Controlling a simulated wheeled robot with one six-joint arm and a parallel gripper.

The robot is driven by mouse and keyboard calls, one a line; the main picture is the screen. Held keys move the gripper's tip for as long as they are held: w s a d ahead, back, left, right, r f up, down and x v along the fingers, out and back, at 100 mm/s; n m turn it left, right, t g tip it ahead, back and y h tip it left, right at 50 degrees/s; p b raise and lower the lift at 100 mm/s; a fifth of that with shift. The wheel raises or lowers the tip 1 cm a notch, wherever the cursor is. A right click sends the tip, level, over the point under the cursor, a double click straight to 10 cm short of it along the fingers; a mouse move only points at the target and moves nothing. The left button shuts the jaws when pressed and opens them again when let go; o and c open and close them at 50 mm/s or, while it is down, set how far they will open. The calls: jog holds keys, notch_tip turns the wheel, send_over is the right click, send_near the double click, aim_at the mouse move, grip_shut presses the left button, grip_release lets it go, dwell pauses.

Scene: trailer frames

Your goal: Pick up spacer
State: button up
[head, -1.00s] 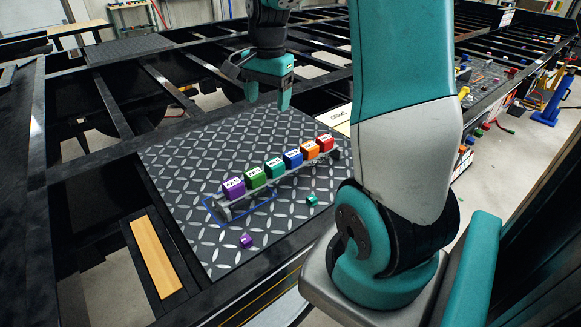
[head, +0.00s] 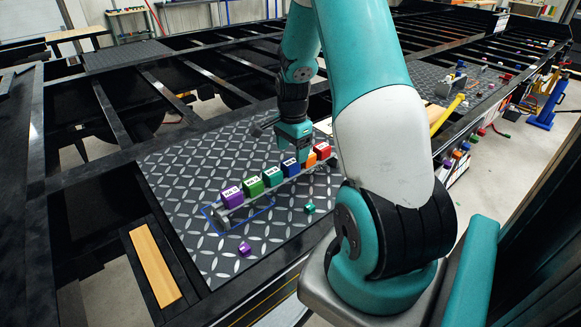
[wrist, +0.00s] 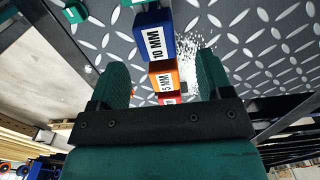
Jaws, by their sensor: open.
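Several labelled spacer blocks stand in a row on a grey rack (head: 235,212) on the diamond plate. From left in the head view they are purple (head: 231,197), green (head: 252,187), teal (head: 272,176), blue (head: 290,168), orange (head: 311,159) and red (head: 323,149). My gripper (head: 302,158) is open above the blue-orange end. In the wrist view, the blue spacer (wrist: 155,38) reads 10 MM and the orange spacer (wrist: 164,78) reads 5 MM. The orange one appears between my spread fingers; contact is not visible. The red spacer (wrist: 170,99) is mostly hidden by the gripper body.
A small loose purple block (head: 245,249) and a small teal block (head: 309,208) lie in front of the rack. A blue outline (head: 262,212) marks the plate near the rack's left end. Black frame beams surround the diamond plate (head: 185,190), whose left part is clear.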

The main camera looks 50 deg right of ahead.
aim_at(292, 161)
jog(key=f, duration=0.1)
jog(key=f+p, duration=0.1)
jog(key=f, duration=0.2)
jog(key=shift+a+f, duration=0.25)
jog(key=shift+f, duration=0.15)
jog(key=c, duration=1)
jog(key=shift+r, duration=0.15)
